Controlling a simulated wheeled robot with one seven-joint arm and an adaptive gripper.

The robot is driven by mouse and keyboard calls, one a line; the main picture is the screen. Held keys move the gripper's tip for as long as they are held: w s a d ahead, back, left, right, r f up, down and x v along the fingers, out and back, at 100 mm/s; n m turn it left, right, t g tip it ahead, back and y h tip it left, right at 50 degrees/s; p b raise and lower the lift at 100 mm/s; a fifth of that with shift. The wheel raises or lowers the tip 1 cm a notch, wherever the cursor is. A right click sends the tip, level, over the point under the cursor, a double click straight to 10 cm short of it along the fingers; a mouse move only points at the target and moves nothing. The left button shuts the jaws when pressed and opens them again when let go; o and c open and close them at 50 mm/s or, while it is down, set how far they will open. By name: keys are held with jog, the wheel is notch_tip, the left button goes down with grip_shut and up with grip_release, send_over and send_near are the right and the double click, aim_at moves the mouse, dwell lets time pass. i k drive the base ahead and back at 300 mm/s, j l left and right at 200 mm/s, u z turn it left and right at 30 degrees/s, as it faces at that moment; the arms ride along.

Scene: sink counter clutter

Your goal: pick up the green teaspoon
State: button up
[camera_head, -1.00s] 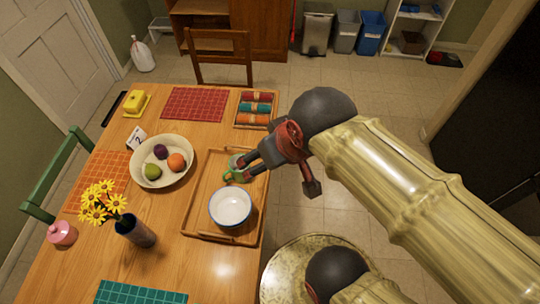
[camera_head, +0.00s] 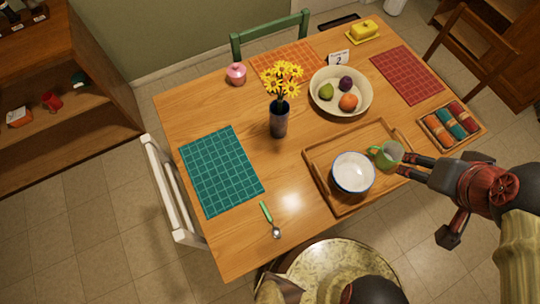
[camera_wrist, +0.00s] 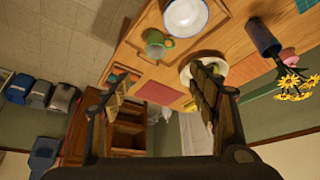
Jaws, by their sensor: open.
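The green teaspoon (camera_head: 266,213) lies on the bare wood of the table near its front edge, in the head view. Its green handle points up and left, and its metal bowl points toward the front edge. I cannot make it out in the wrist view. My gripper (camera_head: 405,166) is open and empty at the right side of the table, by the tray and the green mug (camera_head: 391,153). It is well to the right of the teaspoon. In the wrist view the two fingers of my gripper (camera_wrist: 165,85) stand wide apart with nothing between them.
A wooden tray (camera_head: 318,178) holds a white bowl (camera_head: 353,172) and the green mug. A teal placemat (camera_head: 220,170) lies left of the teaspoon. A dark vase (camera_head: 279,120) with yellow flowers stands behind. A white chair (camera_head: 170,190) is at the left edge. Bare wood surrounds the teaspoon.

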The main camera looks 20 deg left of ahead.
aim_at(277, 232)
jog(key=u, duration=0.4)
jog(key=k+u, duration=0.15)
jog(key=u, duration=0.25)
jog(key=k+u, duration=0.1)
jog(key=u, duration=0.75)
jog(key=z, duration=0.45)
jog(key=k+l+z, duration=0.1)
jog(key=z, duration=0.4)
jog(key=l+z, duration=0.1)
jog(key=z, duration=0.35)
jog(key=j+u, duration=0.2)
jog(key=u, duration=1.3)
jog(key=k+u, duration=0.2)
jog(key=u, duration=0.3)
